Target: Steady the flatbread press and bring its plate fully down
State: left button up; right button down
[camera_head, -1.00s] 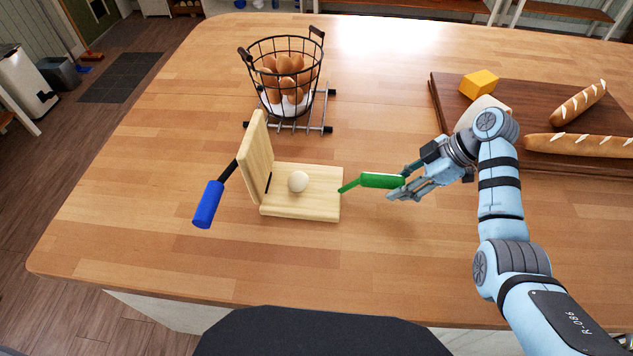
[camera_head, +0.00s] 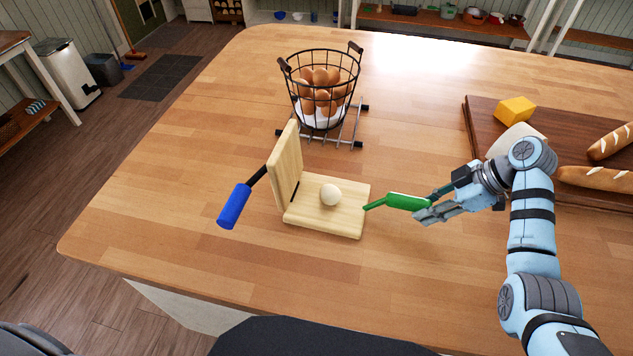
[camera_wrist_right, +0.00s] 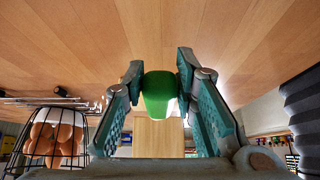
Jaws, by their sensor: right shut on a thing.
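The flatbread press (camera_head: 318,218) is a pale wooden base on the worktop with its plate (camera_head: 287,165) hinged up, standing nearly upright at the left. A round dough ball (camera_head: 330,194) lies on the base. A blue-gripped lever (camera_head: 234,206) sticks out left from the raised plate. A green handle (camera_head: 408,202) sticks out right from the base. My right gripper (camera_head: 428,206) is shut on the green handle, which also shows between its fingers in the right wrist view (camera_wrist_right: 160,92). My left gripper is not in view.
A wire basket of eggs (camera_head: 321,92) stands on a metal rack (camera_head: 350,130) behind the press. A dark board (camera_head: 478,118) with a cheese block (camera_head: 515,110) and loaves (camera_head: 597,177) lies at the right. The worktop in front of the press is clear.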

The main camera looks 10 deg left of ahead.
jog(key=shift+d, duration=0.1)
jog(key=shift+s+d+p, duration=0.15)
jog(key=shift+d+p, duration=0.05)
jog(key=shift+d, duration=0.75)
jog(key=shift+s+d+p, duration=0.1)
jog(key=shift+d+p, duration=0.05)
jog(key=shift+d, duration=0.75)
jog(key=shift+c, duration=0.5)
grip_release()
jog(key=v, duration=0.7)
jog(key=shift+r, duration=0.2)
jog(key=shift+d, duration=0.15)
